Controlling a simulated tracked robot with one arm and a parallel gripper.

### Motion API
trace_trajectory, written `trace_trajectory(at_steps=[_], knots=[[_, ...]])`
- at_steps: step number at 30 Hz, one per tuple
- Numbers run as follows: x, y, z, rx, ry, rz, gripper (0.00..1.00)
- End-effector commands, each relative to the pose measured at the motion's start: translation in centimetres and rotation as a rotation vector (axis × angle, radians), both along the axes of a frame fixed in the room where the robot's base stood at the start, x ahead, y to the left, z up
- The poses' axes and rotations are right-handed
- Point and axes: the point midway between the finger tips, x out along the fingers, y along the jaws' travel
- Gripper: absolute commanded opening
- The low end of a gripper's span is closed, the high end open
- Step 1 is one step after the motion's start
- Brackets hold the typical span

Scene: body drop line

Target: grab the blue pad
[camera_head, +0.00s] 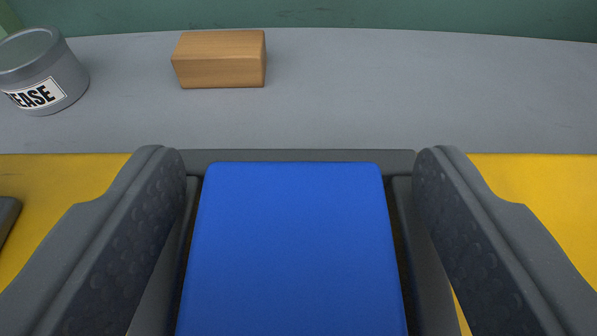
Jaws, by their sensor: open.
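The blue pad (290,250) is a flat-topped blue block in the lower middle of the view. It sits in a dark grey holder (300,156) whose rim shows behind it and at its sides. My gripper (302,165) is open, with one dark grey finger to the left of the pad and one to the right. A gap shows between each finger and the pad's sides. The near end of the pad is cut off by the bottom of the picture.
A wooden block (219,59) and a grey grease tin (42,72) stand on the grey surface (400,95) behind. A yellow surface (540,185) lies on both sides of the holder. A dark object (7,216) shows at the left edge. The grey area at back right is clear.

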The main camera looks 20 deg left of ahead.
Motion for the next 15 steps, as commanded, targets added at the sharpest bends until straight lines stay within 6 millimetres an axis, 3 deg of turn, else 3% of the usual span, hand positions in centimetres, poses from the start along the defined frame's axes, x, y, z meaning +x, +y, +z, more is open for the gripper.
trace_trajectory(at_steps=[7,12,15], knots=[[0.1,0.0,-0.04,-0.001,0.001,-0.001,0.65],[0.09,-0.02,-0.04,-0.001,0.001,-0.001,0.18],[0.08,-0.03,-0.05,-0.001,0.001,-0.001,0.15]])
